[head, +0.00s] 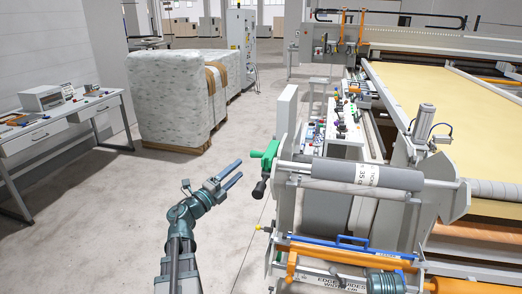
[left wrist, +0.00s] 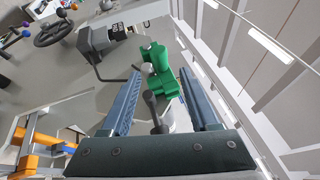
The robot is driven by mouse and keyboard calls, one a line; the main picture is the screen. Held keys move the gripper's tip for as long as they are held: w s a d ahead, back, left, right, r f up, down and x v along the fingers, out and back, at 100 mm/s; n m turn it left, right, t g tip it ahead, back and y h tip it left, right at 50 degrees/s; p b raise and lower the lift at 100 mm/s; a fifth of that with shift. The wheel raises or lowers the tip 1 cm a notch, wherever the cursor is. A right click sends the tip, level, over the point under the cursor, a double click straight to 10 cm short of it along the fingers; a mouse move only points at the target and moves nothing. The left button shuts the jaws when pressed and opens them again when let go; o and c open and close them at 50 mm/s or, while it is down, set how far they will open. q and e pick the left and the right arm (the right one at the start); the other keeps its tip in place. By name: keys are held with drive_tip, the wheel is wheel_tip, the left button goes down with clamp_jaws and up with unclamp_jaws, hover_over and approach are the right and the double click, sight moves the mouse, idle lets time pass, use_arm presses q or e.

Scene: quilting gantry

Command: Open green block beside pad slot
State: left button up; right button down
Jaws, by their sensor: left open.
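The green block (head: 269,155) sits at the left end of the grey roller, on the gantry's near-left side. A dark handle (head: 259,189) hangs just below it. My left gripper (head: 238,172) is open and empty, left of the block and apart from it, its fingers pointing toward it. In the left wrist view the green block (left wrist: 167,78) shows ahead, between and beyond the open fingers. The dark handle (left wrist: 152,104) appears in front of it there. I cannot make out a pad slot or whether the block is open. My right gripper is not in view.
The grey roller (head: 375,176) with a white label lies right of the block. An orange bar (head: 350,257) and a blue bar (head: 340,247) run below. A wrapped pallet (head: 172,98) and a desk (head: 50,135) stand left. Bare floor (head: 130,215) surrounds my left arm.

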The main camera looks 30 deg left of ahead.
sight(264, 154)
use_arm(q)
drive_tip(key=p+x, duration=0.2)
drive_tip(key=x, duration=1.1)
drive_tip(key=shift+p, duration=0.3)
drive_tip(key=shift+w, duration=0.15)
clamp_jaws()
idle(0.7)
